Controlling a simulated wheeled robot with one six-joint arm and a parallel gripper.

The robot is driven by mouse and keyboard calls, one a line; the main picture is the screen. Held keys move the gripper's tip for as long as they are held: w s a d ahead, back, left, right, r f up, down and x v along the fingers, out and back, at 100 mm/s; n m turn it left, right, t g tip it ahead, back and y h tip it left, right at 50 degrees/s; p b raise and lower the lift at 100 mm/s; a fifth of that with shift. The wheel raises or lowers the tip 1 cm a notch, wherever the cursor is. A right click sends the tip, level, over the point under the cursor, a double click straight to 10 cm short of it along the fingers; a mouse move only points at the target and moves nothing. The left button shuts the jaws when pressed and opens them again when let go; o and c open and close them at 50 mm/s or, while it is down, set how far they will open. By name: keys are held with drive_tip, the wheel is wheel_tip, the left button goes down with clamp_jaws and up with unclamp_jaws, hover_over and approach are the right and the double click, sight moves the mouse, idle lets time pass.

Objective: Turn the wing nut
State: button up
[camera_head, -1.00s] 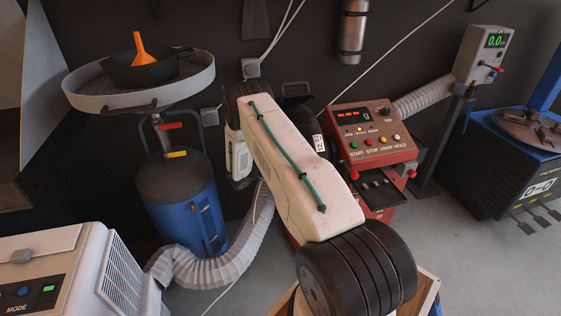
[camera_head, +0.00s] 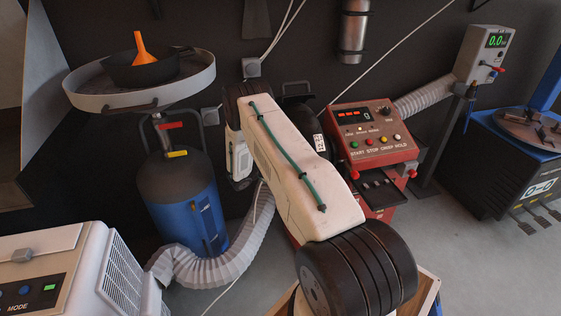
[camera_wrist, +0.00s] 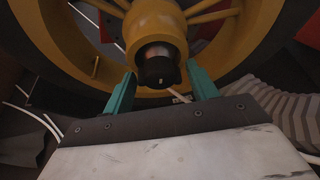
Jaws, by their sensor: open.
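In the wrist view a dark nut-like piece (camera_wrist: 158,71), likely the wing nut, sits on the end of the yellow hub (camera_wrist: 154,28) of a wheel. My gripper (camera_wrist: 161,82) is open, with one teal finger on each side of this piece. Gaps show between the fingers and the piece, and I see no contact. The shape of its wings is too dark to make out. In the head view my arm hides the wing nut, the hub and my gripper.
The red machine (camera_head: 371,138) with buttons stands behind my arm. A blue tank (camera_head: 185,205) with a round pan (camera_head: 140,91) stands left, near a grey hose (camera_head: 215,266). A white unit (camera_head: 75,268) is at front left.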

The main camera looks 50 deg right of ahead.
drive_tip(key=w+a, duration=0.1)
drive_tip(key=a, duration=0.6)
drive_tip(key=shift+a+r, duration=0.2)
drive_tip(key=shift+a, duration=0.15)
drive_tip(key=shift+w, duration=0.15)
drive_tip(key=s+a+n+g+y, duration=0.1)
drive_tip(key=s+a+g+y, duration=0.25)
drive_tip(key=s, duration=0.45)
drive_tip(key=s+a+r+y, duration=0.3)
drive_tip(key=s+a+r, duration=0.15)
drive_tip(key=r, duration=0.35)
drive_tip(key=s+a+r+m+g+y, duration=0.1)
drive_tip(key=s+a+r+y, duration=0.2)
drive_tip(key=a+r, duration=0.4)
drive_tip(key=s+a+r+y, duration=0.2)
drive_tip(key=s+a+r, duration=0.2)
drive_tip(key=r, duration=0.5)
drive_tip(key=s+a+r+t+y, duration=0.5)
drive_tip(key=s+a+r+t, duration=0.3)
drive_tip(key=s+a+r, duration=0.8)
drive_tip(key=shift+s+a+r, duration=0.2)
drive_tip(key=shift+s+a, duration=0.1)
drive_tip(key=shift+s, duration=0.3)
